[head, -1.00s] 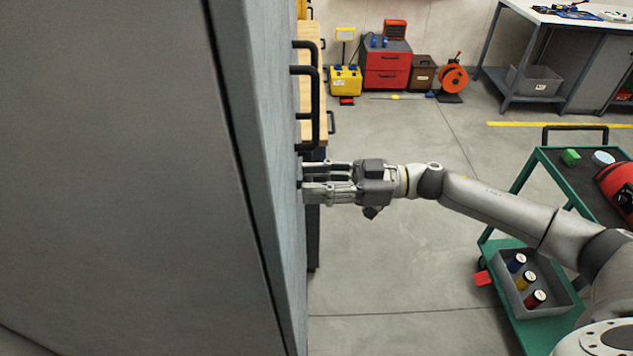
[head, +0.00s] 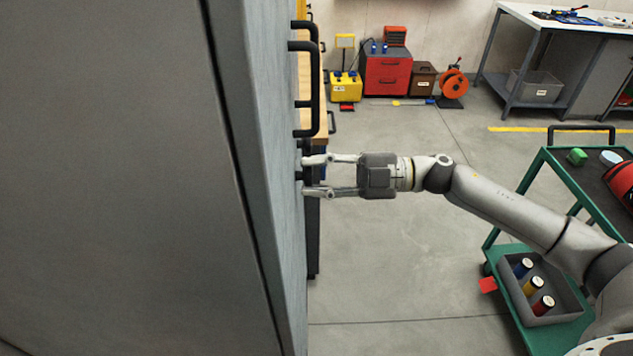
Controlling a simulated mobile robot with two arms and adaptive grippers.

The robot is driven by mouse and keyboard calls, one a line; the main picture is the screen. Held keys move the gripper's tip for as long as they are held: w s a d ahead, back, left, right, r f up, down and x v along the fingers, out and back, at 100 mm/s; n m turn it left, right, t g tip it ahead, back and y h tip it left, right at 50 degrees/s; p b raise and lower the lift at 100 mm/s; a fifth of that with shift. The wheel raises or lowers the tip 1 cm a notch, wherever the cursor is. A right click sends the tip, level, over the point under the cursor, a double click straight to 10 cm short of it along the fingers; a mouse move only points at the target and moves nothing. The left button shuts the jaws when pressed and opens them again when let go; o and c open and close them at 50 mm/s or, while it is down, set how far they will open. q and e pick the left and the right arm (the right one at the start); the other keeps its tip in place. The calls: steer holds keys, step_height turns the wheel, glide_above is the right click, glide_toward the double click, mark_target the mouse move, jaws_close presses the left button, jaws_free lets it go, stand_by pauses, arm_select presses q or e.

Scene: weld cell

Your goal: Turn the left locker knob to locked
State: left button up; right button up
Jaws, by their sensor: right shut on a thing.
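The grey locker (head: 110,180) fills the left of the head view, its door front (head: 272,160) seen nearly edge-on. My right gripper (head: 304,176) reaches in from the right against this front, below the black handles. Its two fingers lie one above the other in the picture, shut on the locker knob (head: 299,175). Only a small dark bit of the knob shows between the fingertips, so I cannot tell which way it points. My left gripper is not in view.
Black bar handles (head: 314,90) stick out from the locker front just above my right gripper. A green cart (head: 555,170) with a grey bin (head: 570,305) of several cans stands at the right, under my right arm. A red cabinet (head: 388,75) stands at the back. The middle floor is clear.

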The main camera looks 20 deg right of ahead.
steer(key=shift+f+n+b, duration=0.15)
steer(key=shift+n+b, duration=2.8)
steer(key=shift+n, duration=0.65)
steer(key=o, duration=1)
steer(key=v, duration=1.2)
